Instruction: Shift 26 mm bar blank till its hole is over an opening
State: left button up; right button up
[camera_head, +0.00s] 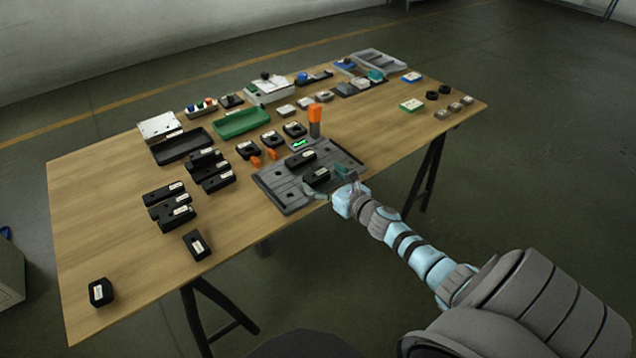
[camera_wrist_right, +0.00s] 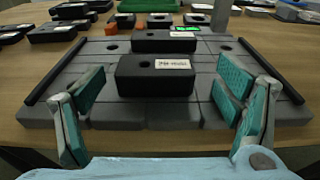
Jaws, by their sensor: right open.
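A black bar blank (camera_wrist_right: 155,82) with a white label and a round hole near its left end lies on the grey slotted plate (camera_wrist_right: 75,85); its label is too blurred to read surely. It also shows in the head view (camera_head: 316,177). A second black bar (camera_wrist_right: 165,44) lies just behind it, also with a hole at the left. The plate has round dark openings, at left (camera_wrist_right: 112,47) and right (camera_wrist_right: 226,48). My right gripper (camera_wrist_right: 160,85) is open, its teal-padded fingers on either side of the front bar, apart from it. My left gripper is not in view.
An orange-topped post (camera_head: 315,118) and a small green display (camera_head: 300,143) stand behind the plate. Dark rails (camera_wrist_right: 56,70) edge the plate. Several black blocks (camera_head: 170,205) lie to the left. The table's front left is mostly clear.

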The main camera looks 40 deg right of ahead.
jog(key=shift+w, duration=0.2)
jog(key=shift+a+r, duration=0.1)
jog(key=shift+a, duration=0.05)
jog(key=shift+w+a, duration=0.1)
jog(key=c, duration=1.8)
jog(key=shift+a+p, duration=0.3)
jog(key=shift+a, duration=0.6)
jog(key=o, duration=1.8)
jog(key=shift+d, duration=0.1)
